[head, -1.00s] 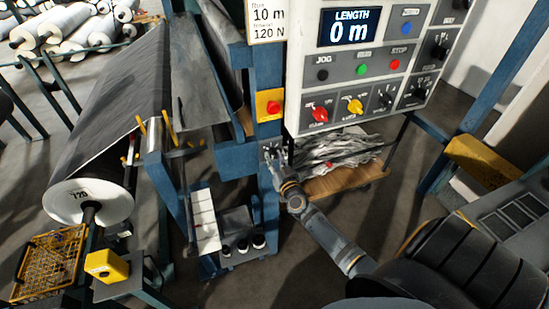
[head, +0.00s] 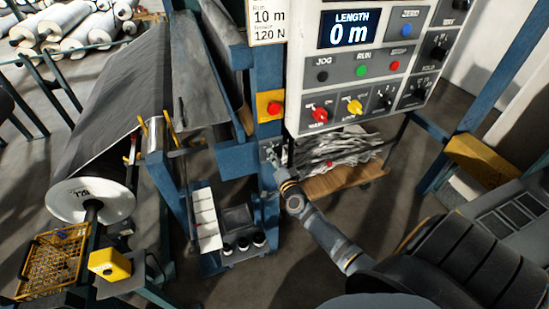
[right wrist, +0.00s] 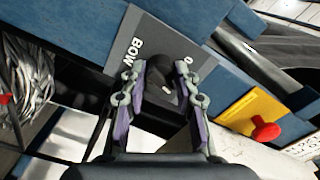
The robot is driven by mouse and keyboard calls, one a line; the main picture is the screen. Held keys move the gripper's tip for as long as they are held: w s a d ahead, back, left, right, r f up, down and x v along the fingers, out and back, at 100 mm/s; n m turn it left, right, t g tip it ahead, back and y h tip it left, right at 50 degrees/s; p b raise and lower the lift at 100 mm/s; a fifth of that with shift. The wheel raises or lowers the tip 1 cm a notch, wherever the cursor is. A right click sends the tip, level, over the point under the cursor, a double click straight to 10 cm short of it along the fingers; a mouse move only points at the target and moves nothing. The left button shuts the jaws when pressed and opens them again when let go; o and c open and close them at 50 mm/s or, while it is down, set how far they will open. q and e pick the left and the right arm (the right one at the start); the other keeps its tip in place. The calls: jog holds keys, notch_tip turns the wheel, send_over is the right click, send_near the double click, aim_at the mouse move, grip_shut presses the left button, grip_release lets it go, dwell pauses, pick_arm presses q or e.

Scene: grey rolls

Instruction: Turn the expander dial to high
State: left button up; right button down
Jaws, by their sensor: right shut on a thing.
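A small dark plate (right wrist: 133,58) lettered BOW is fixed to the blue frame. It carries a black dial knob (right wrist: 168,68), which I take to be the expander dial. A "0" mark shows beside the knob. My right gripper (head: 271,152) is at the blue post below the yellow plate with the red button. In the right wrist view, my right gripper (right wrist: 161,78) has its fingers on both sides of the knob and is shut on it. The fingers hide part of the knob and some of its scale. My left gripper is not in view.
A yellow plate with a red stop button (head: 271,106) sits just above; it is close to the right in the right wrist view (right wrist: 262,128). A control panel (head: 375,70) hangs to the upper right. A small blue cart (head: 230,262) stands below left.

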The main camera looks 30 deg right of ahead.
jog(key=m, duration=0.5)
jog(key=shift+m, duration=0.4)
dwell(0.4)
jog(key=c, duration=1)
grip_release()
jog(key=shift+s, duration=0.1)
jog(key=v, duration=1.1)
jog(key=shift+s+a, duration=0.2)
jog(key=shift+s, duration=0.2)
